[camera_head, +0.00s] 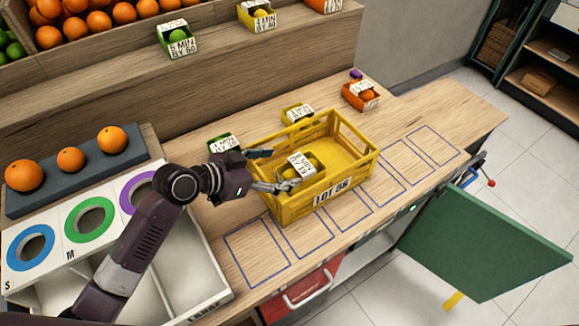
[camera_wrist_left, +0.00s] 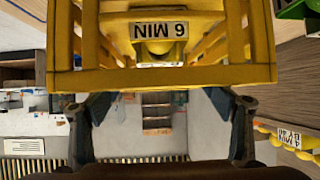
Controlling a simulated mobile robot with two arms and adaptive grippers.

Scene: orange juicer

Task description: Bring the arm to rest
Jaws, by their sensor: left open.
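My left gripper (camera_head: 272,170) is open, its fingers spread at the near left side of the yellow crate (camera_head: 352,184) labelled LOT 56. A small yellow box (camera_head: 305,165) with a yellow fruit sits inside the crate, just beyond the fingertips. In the left wrist view the open fingers (camera_wrist_left: 160,104) have nothing between them, and the crate (camera_wrist_left: 100,78) and the box's label (camera_wrist_left: 160,29) show above them. Whether a finger touches the crate is unclear. My right gripper is not in view.
A green box (camera_head: 222,143), a yellow box (camera_head: 298,113) and an orange box (camera_head: 361,95) stand behind the crate. Blue outlined squares (camera_head: 257,252) lie bare along the counter's front. A sizing board (camera_head: 88,220) and oranges (camera_head: 70,159) are at left. A green panel (camera_head: 487,245) juts out at right.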

